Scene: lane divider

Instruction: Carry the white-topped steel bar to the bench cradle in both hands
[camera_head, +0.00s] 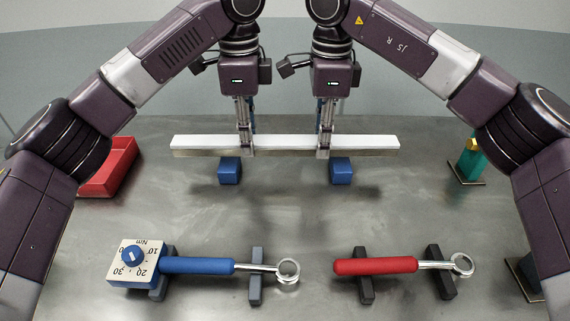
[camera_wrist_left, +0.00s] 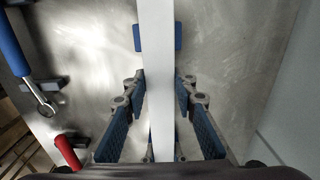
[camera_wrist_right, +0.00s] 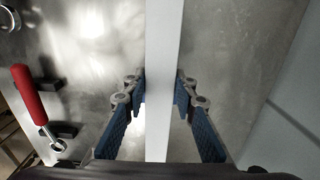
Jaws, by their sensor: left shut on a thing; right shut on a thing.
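The white-topped steel bar (camera_head: 285,142) lies level across the head view, long side left to right. My left gripper (camera_head: 245,146) is shut on it left of its middle, and my right gripper (camera_head: 325,146) right of its middle. The bar also runs between the fingers in the left wrist view (camera_wrist_left: 160,60) and the right wrist view (camera_wrist_right: 163,60). Two blue blocks, which look like the bench cradle, show just below the bar in the head view: a left block (camera_head: 230,172) and a right block (camera_head: 341,172). I cannot tell the gap to them.
A blue-handled wrench (camera_head: 197,265) with a dial box (camera_head: 137,263) and a red-handled wrench (camera_head: 375,266) lie on dark rests nearer me. A red tray (camera_head: 110,168) is at left, a green post (camera_head: 469,160) at right.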

